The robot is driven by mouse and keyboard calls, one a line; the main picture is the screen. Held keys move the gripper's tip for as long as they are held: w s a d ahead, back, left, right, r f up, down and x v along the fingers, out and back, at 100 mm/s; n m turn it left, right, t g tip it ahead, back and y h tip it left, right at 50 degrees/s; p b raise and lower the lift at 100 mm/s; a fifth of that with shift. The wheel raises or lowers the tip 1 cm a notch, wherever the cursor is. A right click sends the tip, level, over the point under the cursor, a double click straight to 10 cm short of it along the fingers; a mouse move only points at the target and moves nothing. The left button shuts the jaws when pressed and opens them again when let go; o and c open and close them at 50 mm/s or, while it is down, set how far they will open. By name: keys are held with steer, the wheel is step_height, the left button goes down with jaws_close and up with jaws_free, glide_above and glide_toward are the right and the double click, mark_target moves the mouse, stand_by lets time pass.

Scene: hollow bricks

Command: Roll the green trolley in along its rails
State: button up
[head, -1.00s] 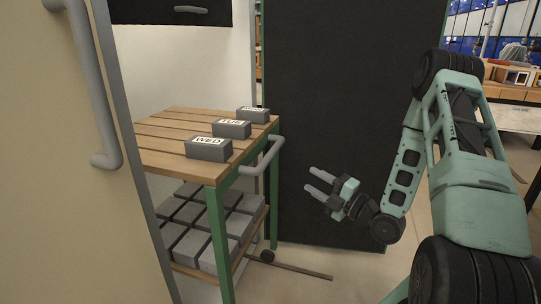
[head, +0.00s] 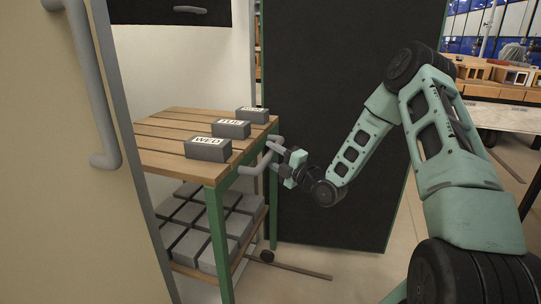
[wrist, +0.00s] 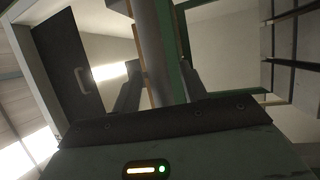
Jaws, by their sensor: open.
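The green trolley (head: 218,240) has a green frame and a slatted wooden top (head: 170,128). It stands partly inside a pale-walled bay. A grey bar handle (head: 247,169) sticks out from its near right end. My gripper (head: 271,151) is open at this handle, reaching in from the right. In the wrist view, the two fingers (wrist: 158,92) stand apart with a grey bar between them. Whether they touch it I cannot tell. A thin rail (head: 305,271) runs on the floor by a small dark wheel (head: 267,256); the rest of the rails is hidden.
Grey blocks marked WED (head: 208,150) and TUE (head: 232,129), and a third block (head: 252,114), sit on the top. Several grey bricks (head: 190,250) fill the lower shelf. A dark panel (head: 325,120) stands right; a beige door (head: 50,200) stands left.

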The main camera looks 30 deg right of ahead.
steer(key=shift+w+a+r, duration=0.1)
steer(key=shift+w+a, duration=0.05)
steer(key=shift+w, duration=0.25)
steer(key=shift+c, duration=0.3)
jaws_close()
steer(key=w+a+b, duration=0.2)
steer(key=w+a, duration=0.3)
steer(key=w, duration=0.1)
steer(key=w+a+b, duration=0.3)
steer(key=w+a, duration=0.2)
steer(key=w, duration=0.2)
steer(key=w+a+b, duration=0.3)
steer(key=w+a, duration=0.2)
steer(key=w, duration=0.1)
steer(key=shift+w+a, duration=0.2)
steer(key=shift+w, duration=0.05)
steer(key=shift+w+a+b, duration=0.3)
steer(key=shift+w+b, duration=0.05)
steer(key=shift+w, duration=0.1)
steer(key=shift+w+r, duration=0.1)
steer(key=shift+r, duration=0.05)
steer(key=shift+a, duration=0.1)
steer(key=shift+o, duration=0.3)
jaws_free()
steer(key=shift+w, duration=0.1)
